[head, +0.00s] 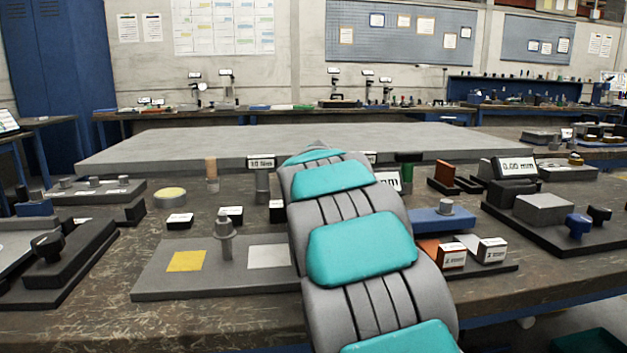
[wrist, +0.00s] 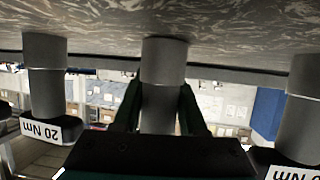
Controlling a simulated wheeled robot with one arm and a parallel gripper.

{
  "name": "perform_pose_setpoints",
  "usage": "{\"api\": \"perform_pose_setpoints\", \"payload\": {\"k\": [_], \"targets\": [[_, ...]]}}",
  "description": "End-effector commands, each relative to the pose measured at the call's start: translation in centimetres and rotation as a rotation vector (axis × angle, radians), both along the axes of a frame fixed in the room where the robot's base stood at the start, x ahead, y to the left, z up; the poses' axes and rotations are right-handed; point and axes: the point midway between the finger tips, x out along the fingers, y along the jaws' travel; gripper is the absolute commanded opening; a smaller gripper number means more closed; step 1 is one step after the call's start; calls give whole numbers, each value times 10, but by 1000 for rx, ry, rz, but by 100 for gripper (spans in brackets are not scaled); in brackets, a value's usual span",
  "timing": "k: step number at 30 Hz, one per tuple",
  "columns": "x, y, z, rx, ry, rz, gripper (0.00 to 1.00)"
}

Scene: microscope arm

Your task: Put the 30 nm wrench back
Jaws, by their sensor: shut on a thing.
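My gripper (wrist: 163,105) shows in the wrist view as two dark green fingers. They are shut on a grey cylinder (wrist: 163,60), one finger at each side. The cylinder reaches up to the scuffed surface at the top of that view; I cannot tell whether it touches it. No label on it can be read, so I cannot confirm that it is the 30 Nm wrench. A grey cylinder with a 20 Nm label (wrist: 48,130) stands at the left. In the head view my arm hides the gripper and the held cylinder.
Another labelled grey cylinder (wrist: 303,110) is at the right in the wrist view. In the head view a 10 Nm tool (head: 262,185) stands left of my arm. A grey plate (head: 150,283) with a peg lies in front. Several blocks and devices crowd the bench's right.

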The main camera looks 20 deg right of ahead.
Motion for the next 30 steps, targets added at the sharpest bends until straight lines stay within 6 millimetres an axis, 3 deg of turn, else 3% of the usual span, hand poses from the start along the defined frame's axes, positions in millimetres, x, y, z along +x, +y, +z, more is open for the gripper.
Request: {"api": "perform_pose_setpoints", "payload": {"k": [10,11,18,30], "targets": [[0,0,-3,-1,-3,1,0],[0,0,-2,-1,-3,1,43],[0,0,-2,-1,-2,1,70],[0,0,3,0,-1,1,71]]}}
